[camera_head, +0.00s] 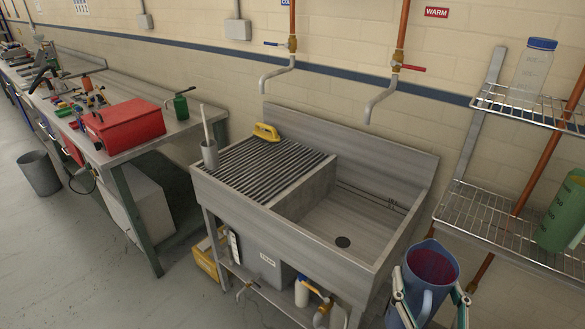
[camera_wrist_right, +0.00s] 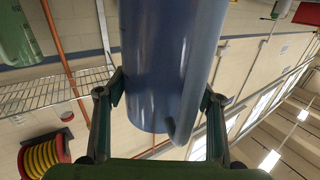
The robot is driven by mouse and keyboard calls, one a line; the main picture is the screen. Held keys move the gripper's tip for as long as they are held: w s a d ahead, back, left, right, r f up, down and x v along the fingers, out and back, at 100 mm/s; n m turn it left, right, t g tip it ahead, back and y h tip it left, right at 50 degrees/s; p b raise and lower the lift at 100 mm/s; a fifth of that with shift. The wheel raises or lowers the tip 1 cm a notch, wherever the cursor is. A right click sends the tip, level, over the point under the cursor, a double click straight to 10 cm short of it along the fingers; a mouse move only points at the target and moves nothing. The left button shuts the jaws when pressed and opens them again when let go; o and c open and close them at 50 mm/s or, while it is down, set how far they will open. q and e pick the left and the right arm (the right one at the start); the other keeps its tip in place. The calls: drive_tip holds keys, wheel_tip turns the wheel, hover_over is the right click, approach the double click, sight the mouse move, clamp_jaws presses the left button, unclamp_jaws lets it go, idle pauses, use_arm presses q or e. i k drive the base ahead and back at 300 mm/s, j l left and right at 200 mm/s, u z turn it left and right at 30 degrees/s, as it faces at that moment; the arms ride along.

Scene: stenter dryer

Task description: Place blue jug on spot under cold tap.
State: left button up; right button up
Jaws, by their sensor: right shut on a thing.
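The blue jug (camera_head: 424,290) is held upright at the lower right in the head view, in front of the wire shelves. Its inside looks dark red. My right gripper (camera_head: 432,288) is shut around the jug body, one finger on each side; the jug also fills the upper middle of the right wrist view (camera_wrist_right: 160,70). The cold tap (camera_head: 277,66), with a blue lever, is on the wall above the sink unit's ribbed draining board (camera_head: 250,168), left of the basin. The jug is right of the sink, apart from it. My left gripper is not in view.
A yellow brush (camera_head: 266,131) lies at the draining board's back, and a grey pot (camera_head: 209,154) with a stick stands at its left edge. The warm tap (camera_head: 385,85) hangs over the empty basin (camera_head: 350,225). Wire shelves (camera_head: 490,222) stand close on the right.

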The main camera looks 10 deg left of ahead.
sight(266, 163)
drive_tip(key=i+j, duration=0.5)
drive_tip(key=j, duration=0.2)
drive_tip(key=i+j, duration=0.5)
drive_tip(key=j, duration=0.2)
drive_tip(key=i+j, duration=0.5)
drive_tip(key=j, duration=0.2)
drive_tip(key=u, duration=0.05)
